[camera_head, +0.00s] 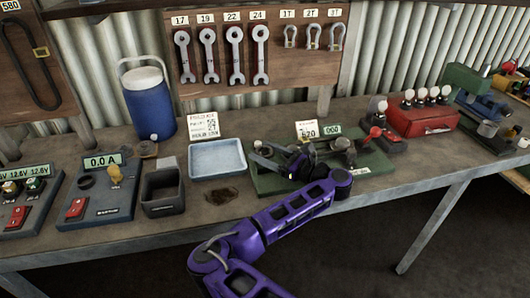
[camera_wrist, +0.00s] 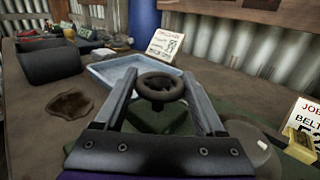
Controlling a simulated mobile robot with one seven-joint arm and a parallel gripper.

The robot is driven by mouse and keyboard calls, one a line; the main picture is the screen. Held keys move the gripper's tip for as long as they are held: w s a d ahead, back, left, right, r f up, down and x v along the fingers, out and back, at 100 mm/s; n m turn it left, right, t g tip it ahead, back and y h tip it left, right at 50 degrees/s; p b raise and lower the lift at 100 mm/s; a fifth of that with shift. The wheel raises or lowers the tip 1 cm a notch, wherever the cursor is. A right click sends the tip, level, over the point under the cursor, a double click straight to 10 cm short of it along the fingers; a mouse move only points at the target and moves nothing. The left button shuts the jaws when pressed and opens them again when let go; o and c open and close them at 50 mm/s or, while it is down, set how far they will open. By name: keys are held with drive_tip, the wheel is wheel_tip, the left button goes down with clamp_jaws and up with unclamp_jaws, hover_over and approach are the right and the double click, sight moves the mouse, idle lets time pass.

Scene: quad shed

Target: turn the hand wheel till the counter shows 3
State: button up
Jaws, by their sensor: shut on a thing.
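The dark round hand wheel (camera_wrist: 160,86) shows in the wrist view between the two fingers of my gripper (camera_wrist: 160,78). My gripper is shut on the wheel, with one finger at each side of its rim. In the head view my gripper (camera_head: 277,153) is over the left part of a green machine base (camera_head: 375,164) on the bench, and the wheel is hard to make out there. The counter (camera_head: 332,130) at the back of the machine appears to read 000.
A pale blue tray (camera_head: 217,174) and a dark open bin (camera_head: 163,204) stand left of the machine. A job card (camera_head: 306,129) stands at its back. A red-handled lever (camera_head: 375,133) and a red box (camera_head: 420,118) are to the right. A blue jug (camera_head: 149,107) stands behind.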

drive_tip(key=shift+r, duration=0.15)
drive_tip(key=o, duration=1.3)
drive_tip(key=shift+o, duration=0.2)
drive_tip(key=shift+d, duration=0.1)
